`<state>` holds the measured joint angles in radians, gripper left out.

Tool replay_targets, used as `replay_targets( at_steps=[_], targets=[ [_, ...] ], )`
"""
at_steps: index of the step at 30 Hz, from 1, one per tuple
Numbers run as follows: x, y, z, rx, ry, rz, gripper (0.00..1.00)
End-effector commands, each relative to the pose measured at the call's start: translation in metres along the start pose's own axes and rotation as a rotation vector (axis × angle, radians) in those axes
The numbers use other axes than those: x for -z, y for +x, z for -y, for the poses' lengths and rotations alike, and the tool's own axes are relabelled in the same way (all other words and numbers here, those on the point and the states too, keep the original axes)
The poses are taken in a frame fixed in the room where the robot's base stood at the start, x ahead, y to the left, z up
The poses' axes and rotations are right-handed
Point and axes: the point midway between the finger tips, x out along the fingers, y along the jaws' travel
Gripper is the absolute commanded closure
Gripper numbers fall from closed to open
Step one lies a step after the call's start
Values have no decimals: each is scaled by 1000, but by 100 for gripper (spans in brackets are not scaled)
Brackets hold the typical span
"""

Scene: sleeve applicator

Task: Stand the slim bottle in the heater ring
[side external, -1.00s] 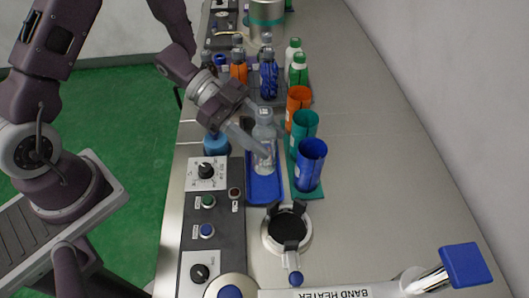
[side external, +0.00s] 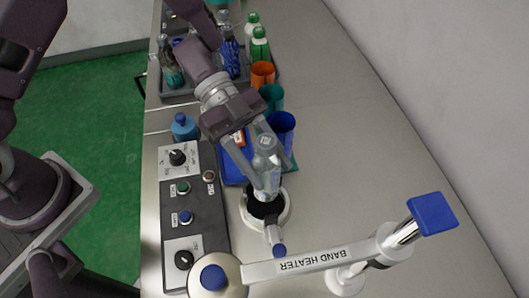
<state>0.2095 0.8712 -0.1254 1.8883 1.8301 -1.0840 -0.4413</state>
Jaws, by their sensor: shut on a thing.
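The slim bottle (side external: 267,150) is clear with a grey cap and looks roughly upright. My gripper (side external: 264,178) is shut on it, with one pale finger on either side. The heater ring (side external: 284,212) is a white round rim with a black middle, below my gripper. The bottle's lower end appears over the black middle.
A white arm marked BAND HEATER (side external: 315,259) lies just in front of the ring. A blue tray (side external: 233,172) and a blue sleeve (side external: 281,130) stand behind it. A control panel (side external: 190,215) is to the left. The counter at right is clear.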

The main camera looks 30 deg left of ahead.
Motion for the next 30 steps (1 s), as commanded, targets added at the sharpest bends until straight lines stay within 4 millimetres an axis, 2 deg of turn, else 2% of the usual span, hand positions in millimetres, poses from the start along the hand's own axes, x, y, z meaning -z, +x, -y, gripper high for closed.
replay_targets(
  at_steps=[14,30],
  targets=[
    [0,0,0,1,0,-1,100],
    [-18,9,0,1,-1,-1,100]
  ],
)
